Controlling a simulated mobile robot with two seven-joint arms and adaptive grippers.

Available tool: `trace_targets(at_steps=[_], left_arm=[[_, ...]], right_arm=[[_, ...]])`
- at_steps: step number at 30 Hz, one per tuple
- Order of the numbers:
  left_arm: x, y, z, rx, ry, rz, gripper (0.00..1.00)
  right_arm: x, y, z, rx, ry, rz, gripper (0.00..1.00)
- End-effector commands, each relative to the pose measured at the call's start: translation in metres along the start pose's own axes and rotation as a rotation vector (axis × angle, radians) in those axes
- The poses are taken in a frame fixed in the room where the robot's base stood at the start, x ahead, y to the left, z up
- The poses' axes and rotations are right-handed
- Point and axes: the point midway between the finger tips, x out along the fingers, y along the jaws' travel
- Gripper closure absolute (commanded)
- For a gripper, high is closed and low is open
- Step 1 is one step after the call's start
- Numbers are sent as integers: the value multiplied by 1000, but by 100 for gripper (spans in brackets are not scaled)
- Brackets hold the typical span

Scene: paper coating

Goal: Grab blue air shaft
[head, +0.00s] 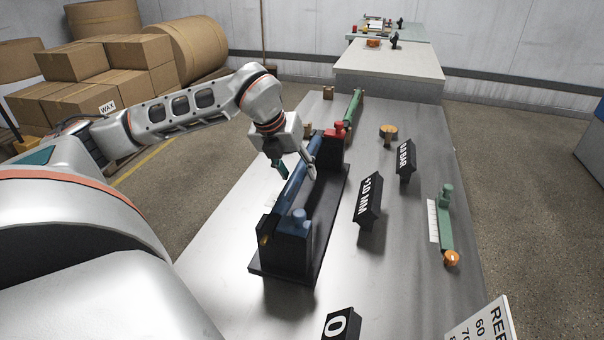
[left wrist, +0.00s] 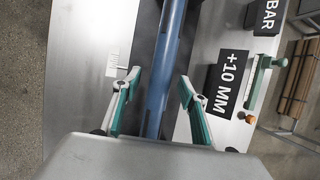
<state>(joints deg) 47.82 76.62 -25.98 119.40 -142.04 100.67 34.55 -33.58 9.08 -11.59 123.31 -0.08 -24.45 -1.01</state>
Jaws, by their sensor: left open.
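The blue air shaft (head: 293,186) is a long blue bar resting across a dark stand (head: 333,205) on the metal table. It also shows in the left wrist view (left wrist: 165,75), running lengthwise between the fingers. My left gripper (head: 297,170) is open over the shaft, with one finger on each side of it. In the left wrist view, my left gripper's green-padded fingers (left wrist: 157,90) are apart, with visible gaps to the shaft on both sides. How far the fingertips reach down past the shaft cannot be told. My right gripper is not in view.
Cardboard boxes (head: 70,62) are piled at the back left.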

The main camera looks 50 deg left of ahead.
Motion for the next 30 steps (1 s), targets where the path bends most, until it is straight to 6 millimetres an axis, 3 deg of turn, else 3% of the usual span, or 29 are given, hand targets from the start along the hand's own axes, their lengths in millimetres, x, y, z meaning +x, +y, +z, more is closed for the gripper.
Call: trace_targets(at_steps=[7,12,23,30], left_arm=[[2,0,1,0,-3,-1,57],[2,0,1,0,-2,-1,100],[-2,-1,4,1,-8,-3,100],[-32,-8,17,0,-17,-8,100]], right_arm=[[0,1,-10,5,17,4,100],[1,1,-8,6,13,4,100],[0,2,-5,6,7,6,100],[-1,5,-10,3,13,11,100]])
